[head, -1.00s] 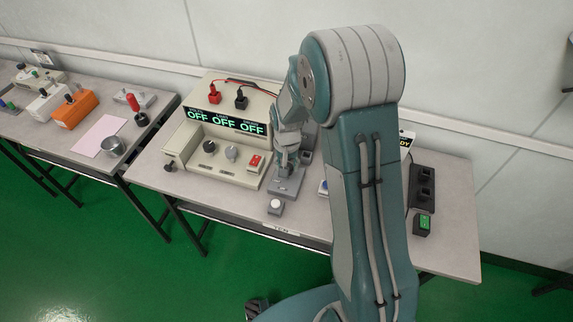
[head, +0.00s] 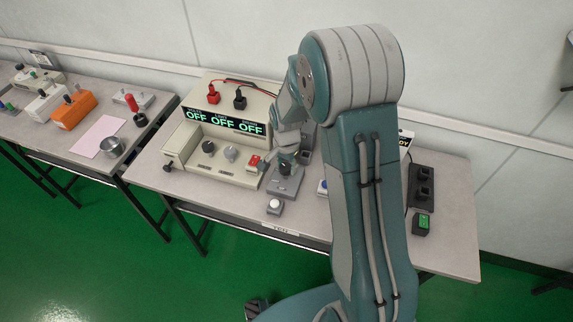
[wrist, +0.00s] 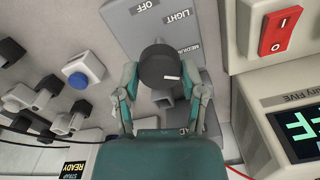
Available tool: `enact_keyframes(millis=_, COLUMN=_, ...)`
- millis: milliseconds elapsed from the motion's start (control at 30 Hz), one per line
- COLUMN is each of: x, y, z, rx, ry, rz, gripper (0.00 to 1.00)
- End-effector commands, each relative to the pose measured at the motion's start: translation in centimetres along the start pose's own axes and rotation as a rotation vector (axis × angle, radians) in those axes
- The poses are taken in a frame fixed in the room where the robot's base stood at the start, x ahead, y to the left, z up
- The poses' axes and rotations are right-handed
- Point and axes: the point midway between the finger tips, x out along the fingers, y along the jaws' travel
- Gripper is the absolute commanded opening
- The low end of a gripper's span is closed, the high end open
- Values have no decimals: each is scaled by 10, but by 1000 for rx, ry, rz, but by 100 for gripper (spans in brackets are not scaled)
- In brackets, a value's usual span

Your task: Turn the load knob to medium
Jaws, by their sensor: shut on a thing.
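The load knob (wrist: 158,62) is round and black with a short white mark on its lower right side in the wrist view. It stands on a grey plate (wrist: 125,20) printed OFF, LIGHT and MEDIUM. Another label is partly covered, with only its end readable. My gripper (wrist: 161,90) is shut on the knob, one finger at each side. I cannot tell for sure which label the mark points to. In the head view, the knob (head: 285,168) shows dark below my gripper (head: 285,158), and the grey plate (head: 284,187) lies on the table.
The beige tester (head: 215,178) stands left of the plate, its displays (head: 225,121) reading OFF and its red switch (head: 254,163) close to my gripper. A blue button (wrist: 78,80) and black sockets lie at the wrist view's left.

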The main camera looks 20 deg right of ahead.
Motion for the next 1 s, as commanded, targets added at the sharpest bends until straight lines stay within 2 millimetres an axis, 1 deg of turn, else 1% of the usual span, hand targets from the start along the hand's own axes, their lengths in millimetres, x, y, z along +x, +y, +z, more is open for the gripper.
enact_keyframes(millis=33, x=2, y=1, z=2, rx=4, ry=-4, rz=4, gripper=6)
enact_keyframes(millis=400, x=2, y=1, z=2, rx=6, ry=-4, rz=4, gripper=6)
enact_keyframes(millis=433, x=2, y=1, z=2, rx=6, ry=-4, rz=4, gripper=62)
enact_keyframes(millis=500, x=2, y=0, z=2, rx=6, ry=-4, rz=3, gripper=87)
enact_keyframes(millis=867, x=0, y=0, z=1, rx=6, ry=-1, rz=1, gripper=87)
enact_keyframes(millis=1000, x=-8, y=0, z=0, rx=6, ry=1, rz=-1, gripper=87)
